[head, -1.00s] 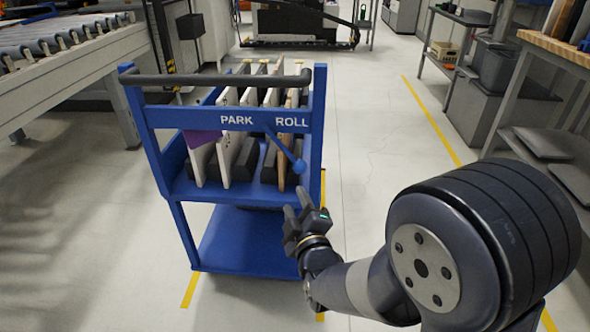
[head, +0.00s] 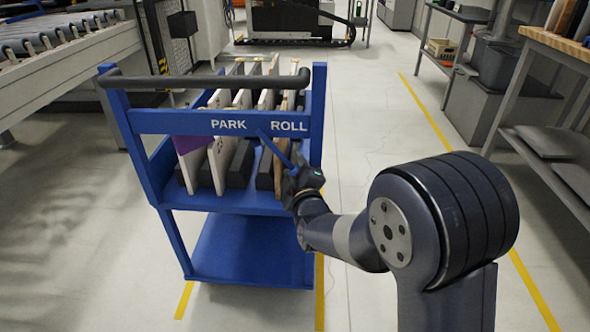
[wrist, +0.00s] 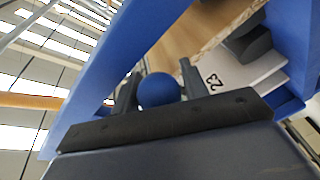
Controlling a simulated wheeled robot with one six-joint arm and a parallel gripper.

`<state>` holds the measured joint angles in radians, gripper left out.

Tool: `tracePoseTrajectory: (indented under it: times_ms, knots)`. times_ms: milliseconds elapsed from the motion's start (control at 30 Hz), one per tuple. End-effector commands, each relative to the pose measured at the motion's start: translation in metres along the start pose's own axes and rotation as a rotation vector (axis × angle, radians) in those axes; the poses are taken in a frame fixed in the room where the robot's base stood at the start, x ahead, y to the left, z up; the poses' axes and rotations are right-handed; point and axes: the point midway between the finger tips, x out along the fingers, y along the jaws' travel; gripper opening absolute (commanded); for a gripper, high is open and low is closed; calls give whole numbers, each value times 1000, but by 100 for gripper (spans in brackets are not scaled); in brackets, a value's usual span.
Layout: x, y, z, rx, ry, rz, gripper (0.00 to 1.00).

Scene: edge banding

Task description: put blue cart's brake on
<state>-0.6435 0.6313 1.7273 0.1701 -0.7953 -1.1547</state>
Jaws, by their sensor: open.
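The blue cart (head: 240,246) stands ahead, with PARK and ROLL lettered on its upper crossbar (head: 165,121). A thin blue brake lever (head: 274,149) slants down and right from the crossbar, toward the ROLL side. My gripper (head: 297,180) is at the lever's lower end, in front of the cart's right side, and hides the knob in the head view. In the wrist view, the round blue knob (wrist: 158,90) sits between the two open fingers of my gripper (wrist: 157,88). Whether a finger touches it, I cannot tell.
Several upright panels (head: 222,160) stand in the cart's upper tray, close behind the lever. A dark handlebar (head: 200,82) runs above the crossbar. A roller conveyor (head: 60,50) is at left and a workbench (head: 560,50) at right. The floor (head: 375,150) right of the cart is clear.

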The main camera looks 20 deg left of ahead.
Motion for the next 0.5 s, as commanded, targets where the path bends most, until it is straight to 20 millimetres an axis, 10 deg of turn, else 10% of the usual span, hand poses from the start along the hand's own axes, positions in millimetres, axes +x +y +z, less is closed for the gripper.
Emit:
tracePoseTrajectory:
  times_ms: [500]
  knots:
    - [0,0,0,0,0,0,19]
